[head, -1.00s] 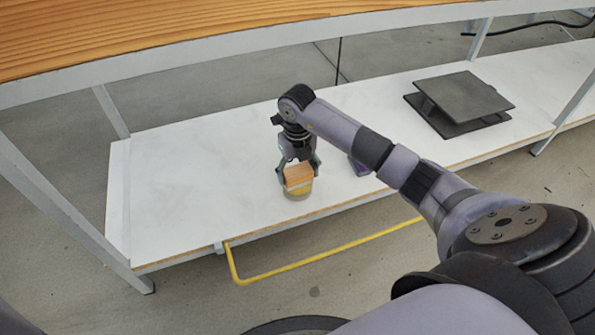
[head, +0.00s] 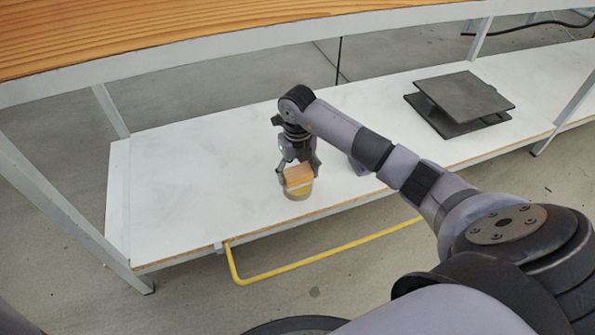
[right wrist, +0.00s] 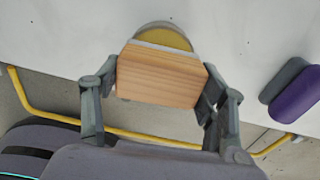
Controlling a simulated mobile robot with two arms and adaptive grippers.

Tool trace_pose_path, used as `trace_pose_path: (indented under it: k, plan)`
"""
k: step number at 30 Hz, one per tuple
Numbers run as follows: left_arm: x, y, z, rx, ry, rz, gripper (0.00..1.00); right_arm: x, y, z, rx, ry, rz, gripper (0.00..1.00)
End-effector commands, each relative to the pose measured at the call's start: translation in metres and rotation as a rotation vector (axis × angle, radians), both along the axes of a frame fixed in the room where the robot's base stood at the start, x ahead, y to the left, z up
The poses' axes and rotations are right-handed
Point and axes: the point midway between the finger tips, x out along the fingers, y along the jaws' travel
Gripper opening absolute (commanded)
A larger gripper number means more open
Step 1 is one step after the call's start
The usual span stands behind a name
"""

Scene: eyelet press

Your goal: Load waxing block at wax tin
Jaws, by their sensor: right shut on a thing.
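The waxing block is a wooden block (head: 298,175), and my right gripper (head: 298,170) is shut on its two sides. The wax tin (head: 299,193) is a round tin with yellow wax, standing on the white lower shelf near its front edge. The block is at the tin in the head view and covers part of its top. In the right wrist view the block (right wrist: 160,76) sits between the fingers and the yellow wax (right wrist: 163,37) shows beyond it. I cannot tell whether block and wax touch. My left gripper is not in view.
A purple object (head: 358,166) lies on the shelf right of the tin, partly behind my arm. A black two-plate stand (head: 465,98) is farther right. A yellow rail (head: 320,256) runs below the shelf's front edge. The shelf's left part (head: 190,180) is clear.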

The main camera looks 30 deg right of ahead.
Motion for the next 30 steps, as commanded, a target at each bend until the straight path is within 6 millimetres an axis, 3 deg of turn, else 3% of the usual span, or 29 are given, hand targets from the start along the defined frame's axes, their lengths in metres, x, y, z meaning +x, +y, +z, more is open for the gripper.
trace_pose_path:
  k: [30]
  plan:
    - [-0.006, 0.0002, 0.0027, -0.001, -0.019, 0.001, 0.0, 0.0, -0.0001, -0.0072, 0.0, 0.0, 0.0, 0.44]
